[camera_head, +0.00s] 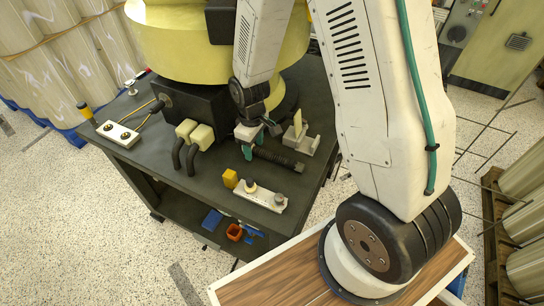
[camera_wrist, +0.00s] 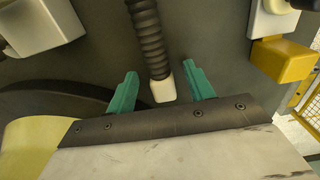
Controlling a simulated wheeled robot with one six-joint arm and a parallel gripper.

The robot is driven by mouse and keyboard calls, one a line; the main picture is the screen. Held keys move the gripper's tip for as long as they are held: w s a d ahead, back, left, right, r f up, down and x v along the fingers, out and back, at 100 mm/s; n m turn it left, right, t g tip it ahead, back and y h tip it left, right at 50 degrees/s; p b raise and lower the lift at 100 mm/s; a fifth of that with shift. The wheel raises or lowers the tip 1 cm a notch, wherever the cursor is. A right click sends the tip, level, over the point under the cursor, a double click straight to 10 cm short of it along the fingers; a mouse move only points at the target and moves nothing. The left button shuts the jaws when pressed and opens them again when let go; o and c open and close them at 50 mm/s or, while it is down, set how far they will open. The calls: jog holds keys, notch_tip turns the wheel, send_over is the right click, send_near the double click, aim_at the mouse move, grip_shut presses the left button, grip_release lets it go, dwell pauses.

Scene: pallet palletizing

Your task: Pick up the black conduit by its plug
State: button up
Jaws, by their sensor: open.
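The black conduit (camera_head: 278,160) is ribbed and lies on the dark workbench (camera_head: 130,160). In the wrist view the conduit (camera_wrist: 149,38) comes down from the top edge and ends in an off-white plug (camera_wrist: 163,92). My gripper (camera_wrist: 160,69) is open, with one teal finger on each side of the conduit's end and plug, and visible gaps on both sides. In the head view my gripper (camera_head: 250,141) is low over the bench at the conduit's left end. The plug is hidden or too small to tell there.
A pale bracket (camera_head: 297,140) stands right of the gripper. In front are a yellow block (camera_head: 230,178) and a white plate with knobs (camera_head: 258,196). Cream connectors with black hoses (camera_head: 194,134) stand to the left. A large yellow drum-like body (camera_head: 175,45) rises behind.

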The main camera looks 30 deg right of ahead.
jog(key=shift+f, duration=0.3)
jog(key=c, duration=1.1)
jog(key=shift+r, duration=0.15)
